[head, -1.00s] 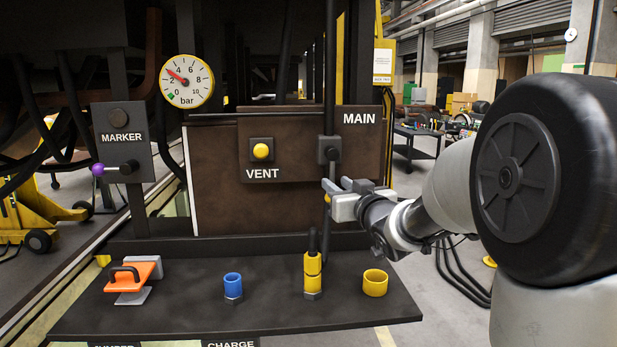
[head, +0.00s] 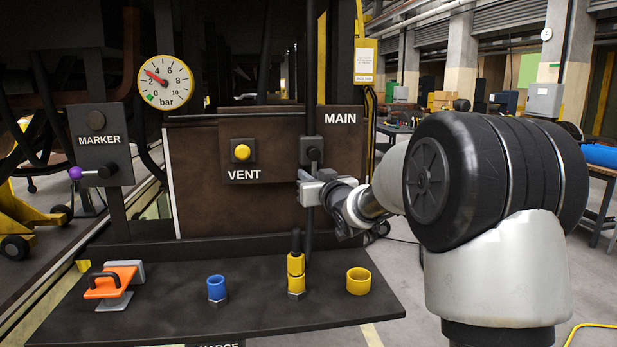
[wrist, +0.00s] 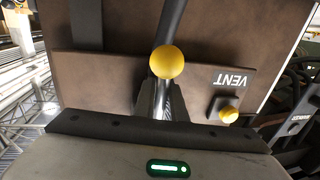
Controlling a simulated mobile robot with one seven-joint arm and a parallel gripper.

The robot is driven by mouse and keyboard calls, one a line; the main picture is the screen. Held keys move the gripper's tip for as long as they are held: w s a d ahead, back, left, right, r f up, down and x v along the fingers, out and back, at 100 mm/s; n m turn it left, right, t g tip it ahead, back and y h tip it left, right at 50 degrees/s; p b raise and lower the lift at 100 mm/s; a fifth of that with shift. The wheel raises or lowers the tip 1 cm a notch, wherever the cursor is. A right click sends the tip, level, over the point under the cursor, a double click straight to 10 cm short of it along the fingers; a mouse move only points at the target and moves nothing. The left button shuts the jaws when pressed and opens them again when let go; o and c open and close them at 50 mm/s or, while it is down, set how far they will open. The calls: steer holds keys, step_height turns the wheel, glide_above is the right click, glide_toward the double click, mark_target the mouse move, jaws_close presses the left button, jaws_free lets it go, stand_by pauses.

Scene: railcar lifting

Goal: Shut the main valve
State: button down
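The main valve (head: 312,151) is a dark block with a rounded dark front on the brown panel, beside the MAIN label, with a dark pipe running vertically there. My gripper (head: 304,186) is just below it, reaching in from the right; its fingers look apart in the head view. In the wrist view, which sees the panel upside down, a yellow ball knob (wrist: 168,62) shows in front of the dark pipe, just beyond my fingers (wrist: 161,101). I cannot tell whether the fingers touch the knob or its handle. The knob is hidden in the head view.
The yellow VENT button (head: 242,152) is left of the valve. The pressure gauge (head: 164,83) reads about 3 bar. Below, a dark shelf (head: 255,318) holds an orange handled piece (head: 112,282), a blue cup (head: 217,288), a yellow fitting (head: 296,273) and a yellow ring (head: 358,281).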

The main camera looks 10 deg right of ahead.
steer(key=d+n, duration=0.1)
steer(key=n, duration=0.1)
steer(key=d+n, duration=0.1)
steer(key=n, duration=0.1)
steer(key=shift+d+r+g, duration=0.1)
steer(key=shift+d+g, duration=0.2)
steer(key=c, duration=1.8)
jaws_free()
steer(key=v, duration=1.7)
steer(key=shift+s+a+r, duration=0.1)
steer(key=shift+s+r, duration=0.05)
steer(key=shift+s, duration=0.1)
